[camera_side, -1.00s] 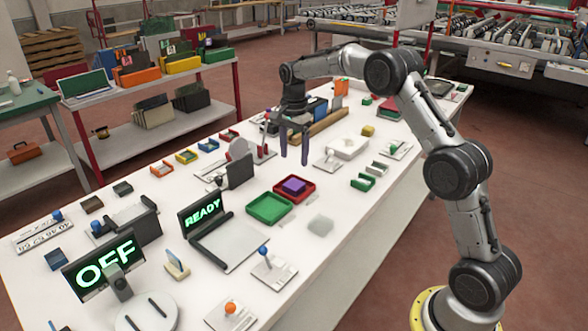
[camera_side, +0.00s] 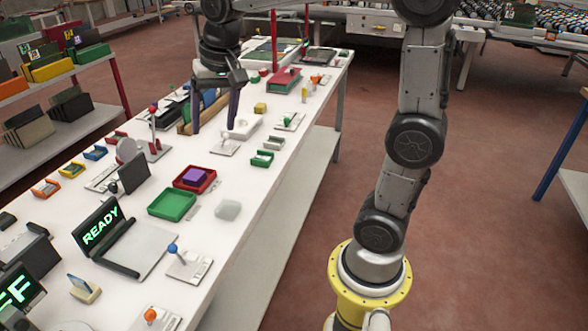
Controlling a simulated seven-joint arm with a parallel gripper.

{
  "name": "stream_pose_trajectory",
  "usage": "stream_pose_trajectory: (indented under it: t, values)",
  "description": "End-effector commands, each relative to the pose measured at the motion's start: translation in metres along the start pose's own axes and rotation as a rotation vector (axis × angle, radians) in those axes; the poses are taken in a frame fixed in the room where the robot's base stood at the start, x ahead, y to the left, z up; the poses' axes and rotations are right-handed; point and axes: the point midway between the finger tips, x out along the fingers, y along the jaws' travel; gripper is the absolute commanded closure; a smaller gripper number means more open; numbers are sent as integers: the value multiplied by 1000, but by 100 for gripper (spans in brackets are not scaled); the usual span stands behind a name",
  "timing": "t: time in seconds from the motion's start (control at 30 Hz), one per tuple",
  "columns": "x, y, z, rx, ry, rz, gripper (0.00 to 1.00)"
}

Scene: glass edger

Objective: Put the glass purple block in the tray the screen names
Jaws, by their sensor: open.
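The purple block (camera_side: 195,176) sits inside the red tray (camera_side: 209,184), and its surface looks opaque. The green tray (camera_side: 172,216) stands directly in front of the red one and looks empty. A black screen (camera_side: 100,228) at the left reads READY in green letters. A second screen (camera_side: 18,292) is cut off by the left edge and shows "FF". No tray name shows on either screen. My gripper (camera_side: 213,129) is open with its fingers pointing down. It is empty, above the table and beyond the red tray in the picture, apart from the purple block.
A pale translucent block (camera_side: 228,210) lies right of the green tray. A blue-knobbed lever (camera_side: 174,250) and an orange-knobbed one (camera_side: 150,315) stand nearer. A dark upright panel (camera_side: 135,174) stands left of the red tray.

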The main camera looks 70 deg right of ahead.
Motion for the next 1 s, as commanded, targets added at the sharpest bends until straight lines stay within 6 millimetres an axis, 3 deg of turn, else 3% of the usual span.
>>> stream_pose_trajectory:
  t: [0.03, 0.2, 0.43, 0.6, 1.0]
  values:
    - [-10, 9, 22, -78, 23, -21, 26]
    - [-22, 42, 87, -355, 96, -74, 26]
    - [-10, 82, 151, -647, 185, -115, 26]
    - [-1, 94, 168, -740, 214, -123, 26]
    - [0, 96, 170, -751, 215, -123, 26]
